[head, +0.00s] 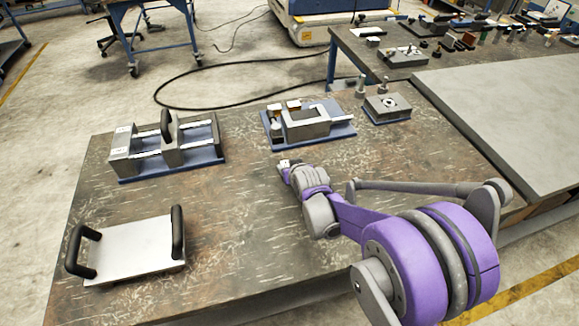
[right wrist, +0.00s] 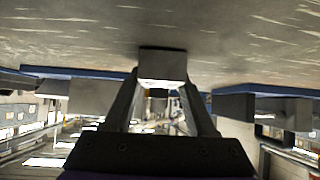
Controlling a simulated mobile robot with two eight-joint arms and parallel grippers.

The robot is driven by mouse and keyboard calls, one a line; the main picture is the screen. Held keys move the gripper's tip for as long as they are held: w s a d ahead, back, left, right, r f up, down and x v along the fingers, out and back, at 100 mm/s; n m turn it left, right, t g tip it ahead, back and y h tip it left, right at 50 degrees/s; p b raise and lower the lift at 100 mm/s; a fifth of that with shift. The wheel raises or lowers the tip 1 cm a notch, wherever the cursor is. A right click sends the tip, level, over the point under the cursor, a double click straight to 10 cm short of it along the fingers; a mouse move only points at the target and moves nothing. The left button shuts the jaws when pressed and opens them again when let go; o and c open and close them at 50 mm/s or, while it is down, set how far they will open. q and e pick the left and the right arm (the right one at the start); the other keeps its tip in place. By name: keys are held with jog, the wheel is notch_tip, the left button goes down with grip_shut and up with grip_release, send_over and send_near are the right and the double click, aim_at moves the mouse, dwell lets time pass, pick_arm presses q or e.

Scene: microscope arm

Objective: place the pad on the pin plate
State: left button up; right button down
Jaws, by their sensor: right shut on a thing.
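My right gripper (head: 284,166) is low over the middle of the table, in front of the blue-based frame fixture. In the right wrist view my right gripper (right wrist: 161,88) is shut on a small grey block, which I take to be the pad (right wrist: 162,63). The pad is held at the fingertips; whether it touches the table cannot be told. No part is clearly the pin plate. Candidates are the frame fixture (head: 307,125), with a grey square frame on a blue base, and a small block with a round hole (head: 388,107). My left gripper is not in view.
A two-rail fixture with a black handle (head: 167,148) stands at the back left. A flat metal plate with two black handles (head: 128,250) lies at the front left. Upright pins (head: 360,87) stand near the holed block. The table (head: 235,225) is bare between the handled plate and my arm.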

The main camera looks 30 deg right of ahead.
jog(key=shift+f, duration=0.15)
jog(key=shift+c, duration=1.1)
grip_release()
